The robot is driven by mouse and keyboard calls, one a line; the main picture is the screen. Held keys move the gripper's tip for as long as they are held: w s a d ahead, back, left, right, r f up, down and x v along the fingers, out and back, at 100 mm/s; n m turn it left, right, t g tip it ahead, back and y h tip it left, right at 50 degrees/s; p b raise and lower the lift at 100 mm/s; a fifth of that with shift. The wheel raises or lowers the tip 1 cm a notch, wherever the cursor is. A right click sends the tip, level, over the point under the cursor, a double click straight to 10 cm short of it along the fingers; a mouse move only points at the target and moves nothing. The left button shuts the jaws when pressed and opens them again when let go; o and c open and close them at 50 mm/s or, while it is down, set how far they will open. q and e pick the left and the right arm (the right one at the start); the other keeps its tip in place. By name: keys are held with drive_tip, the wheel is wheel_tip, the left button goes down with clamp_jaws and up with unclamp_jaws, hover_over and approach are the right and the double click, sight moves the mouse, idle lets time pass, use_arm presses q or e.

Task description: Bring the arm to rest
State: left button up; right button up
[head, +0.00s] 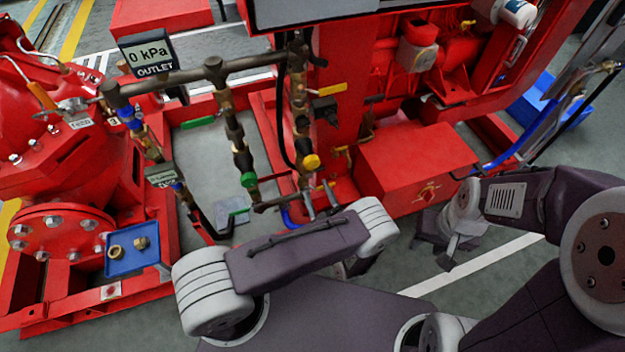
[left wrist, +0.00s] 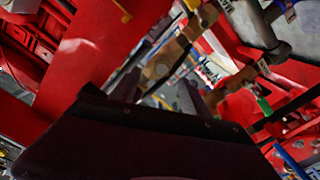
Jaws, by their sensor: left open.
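My left arm reaches across the lower middle of the head view. Its gripper (head: 321,200) is partly hidden behind the forearm, close to the lower end of the brass pipework (head: 236,135). In the left wrist view the two dark fingers of my left gripper (left wrist: 158,85) stand apart, with nothing seen held between them. Brass fittings (left wrist: 165,62) show beyond the fingers; I cannot tell whether they touch. My right gripper (head: 449,252) hangs at the right over the grey floor, clear of the red frame. Its jaw gap is too small to judge.
A red pump (head: 60,160) stands at the left, with a blue tray (head: 138,255) holding brass fittings in front. A red box (head: 415,165) and engine frame stand behind my arms. Open floor (head: 490,270) lies at right.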

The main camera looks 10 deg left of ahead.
use_arm(q)
drive_tip(key=v, duration=0.3)
drive_tip(key=shift+s, duration=0.1)
use_arm(e)
drive_tip(key=shift+r, duration=0.3)
